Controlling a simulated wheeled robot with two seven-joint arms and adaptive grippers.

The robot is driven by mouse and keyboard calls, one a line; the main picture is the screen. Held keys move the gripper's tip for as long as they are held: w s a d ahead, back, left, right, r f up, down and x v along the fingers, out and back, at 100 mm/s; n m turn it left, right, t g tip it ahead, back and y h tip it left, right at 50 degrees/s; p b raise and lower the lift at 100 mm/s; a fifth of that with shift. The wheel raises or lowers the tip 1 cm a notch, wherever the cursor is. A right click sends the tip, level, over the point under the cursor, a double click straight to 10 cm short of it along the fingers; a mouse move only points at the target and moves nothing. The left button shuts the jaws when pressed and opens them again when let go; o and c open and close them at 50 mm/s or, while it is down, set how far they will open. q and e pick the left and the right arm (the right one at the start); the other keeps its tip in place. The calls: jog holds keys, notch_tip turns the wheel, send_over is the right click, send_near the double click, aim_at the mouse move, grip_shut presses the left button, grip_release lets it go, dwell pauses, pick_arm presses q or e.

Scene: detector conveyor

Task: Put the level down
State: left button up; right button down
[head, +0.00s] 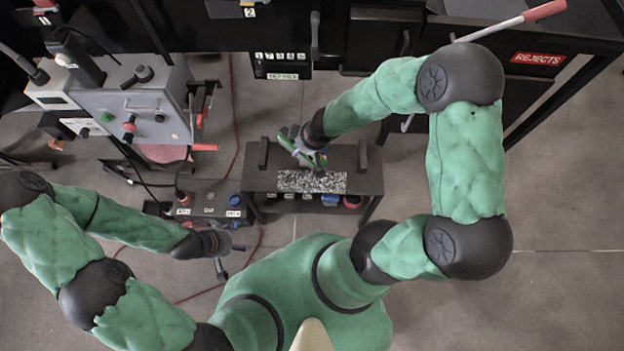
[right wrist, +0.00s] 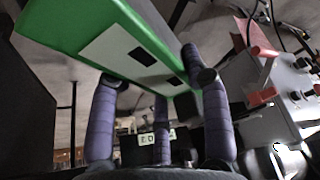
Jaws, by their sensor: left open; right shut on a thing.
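The level is a green bar with a pale label and dark windows. In the head view only parts of the level (head: 289,139) show beside my right gripper (head: 308,155), which is shut on it. In the right wrist view the level (right wrist: 85,28) runs slantwise across the top, between the dark purple fingers (right wrist: 160,110). The level is over the back part of a small black bench (head: 355,178); I cannot tell whether it touches the bench. My left gripper (head: 220,262) is open and empty, low at the left, in front of a dark control box.
A speckled pad (head: 312,181) lies on the bench, with blue and red items on the shelf below. The control box (head: 207,199) stands left of the bench. A grey panel machine (head: 140,110) with knobs and cables stands farther left. A REJECTS sign (head: 538,58) is at upper right.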

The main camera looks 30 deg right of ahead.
jog(key=s+f+n+g+y+b, duration=0.25)
jog(key=s+f+n, duration=0.55)
jog(key=s, duration=0.6)
jog(key=w+f, duration=0.3)
jog(key=w, duration=0.1)
jog(key=w+d+f+b, duration=0.1)
jog(key=w+f, duration=0.2)
jog(key=w, duration=0.1)
jog(key=w+d+f+b, duration=0.1)
jog(key=w+f, duration=0.2)
jog(key=w, duration=0.2)
jog(key=shift+f, duration=0.4)
jog(key=shift+w+d+f, duration=0.1)
jog(key=shift+w+f, duration=0.1)
jog(key=shift+f, duration=0.1)
jog(key=shift+f+t+b, duration=0.25)
jog(key=shift+f+b, duration=1)
jog(key=shift+f, duration=0.2)
